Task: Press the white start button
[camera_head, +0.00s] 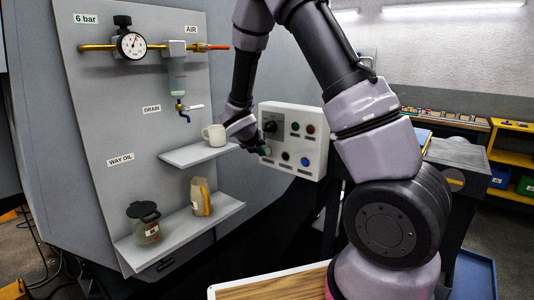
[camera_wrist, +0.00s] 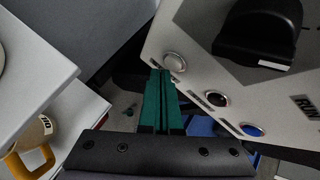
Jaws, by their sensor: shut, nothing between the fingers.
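The white button (camera_wrist: 174,62) sits near the left edge of the pale control panel (camera_wrist: 210,70). My gripper (camera_wrist: 160,72) is shut and empty, its green fingers side by side, with the tips right beside the button's lower left rim. I cannot tell whether they touch it. In the head view my gripper (camera_head: 262,150) is at the lower left of the panel (camera_head: 327,143), in front of the white button's place, so the button is hard to make out there.
A black button (camera_wrist: 215,98) and a blue button (camera_wrist: 252,129) follow in the same row. A large black knob (camera_wrist: 258,28) stands out above. Left of the panel, a shelf (camera_head: 190,156) holds a white mug (camera_head: 214,135); a lower shelf holds a yellow-handled jug (camera_head: 200,197).

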